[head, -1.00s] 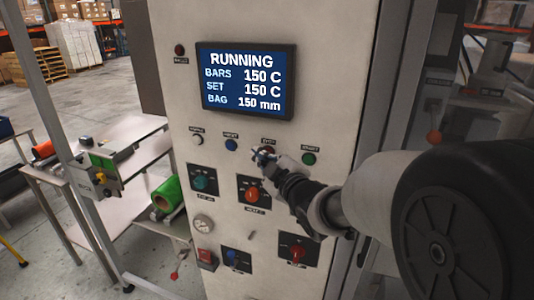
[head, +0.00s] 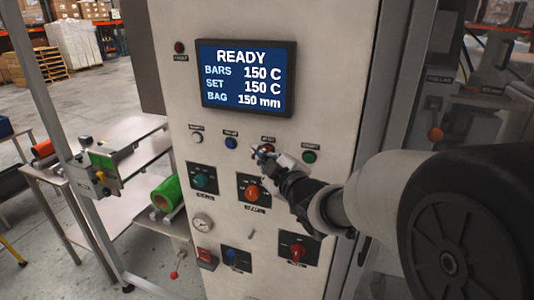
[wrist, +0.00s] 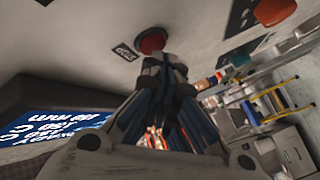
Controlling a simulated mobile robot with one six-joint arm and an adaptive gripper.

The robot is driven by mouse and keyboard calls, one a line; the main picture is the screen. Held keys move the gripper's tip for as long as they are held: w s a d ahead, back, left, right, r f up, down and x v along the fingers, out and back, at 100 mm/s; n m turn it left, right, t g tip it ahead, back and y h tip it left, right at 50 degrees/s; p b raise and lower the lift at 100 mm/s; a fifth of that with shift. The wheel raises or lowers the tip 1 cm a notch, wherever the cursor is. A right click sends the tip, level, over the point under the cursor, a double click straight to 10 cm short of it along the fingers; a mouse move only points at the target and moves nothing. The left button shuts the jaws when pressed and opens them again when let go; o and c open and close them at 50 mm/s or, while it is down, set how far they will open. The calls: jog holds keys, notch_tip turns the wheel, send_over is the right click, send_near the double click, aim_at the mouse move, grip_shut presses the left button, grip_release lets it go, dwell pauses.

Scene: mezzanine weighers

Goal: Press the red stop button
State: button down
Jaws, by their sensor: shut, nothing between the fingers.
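The red stop button (wrist: 152,40) shows in the wrist view, right at the tips of my gripper (wrist: 163,62), which is shut with nothing in it. The fingertips appear to be at or against the button; the exact contact is hard to tell. In the head view my gripper (head: 262,153) covers most of the button on the pale panel (head: 320,60). The screen (head: 247,80) above reads READY, BARS 150 C, SET 150 C, BAG 150 mm.
A green button (head: 309,157) sits just right of my gripper, with a blue button (head: 231,143) and a white one (head: 196,138) to the left. An orange-red knob (head: 253,193) is close below. A side table with a green roll (head: 167,194) stands left.

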jog(key=shift+s+a, duration=0.2)
jog(key=shift+s, duration=0.25)
jog(key=shift+s+a+b, duration=0.3)
jog(key=shift+s+b, duration=0.2)
jog(key=shift+s, duration=0.3)
jog(key=shift+s+a+b, duration=0.25)
jog(key=shift+s+b, duration=0.3)
jog(key=shift+s, duration=0.2)
jog(key=shift+s+a+b, duration=0.3)
jog(key=shift+s+b, duration=0.2)
jog(key=shift+s, duration=0.3)
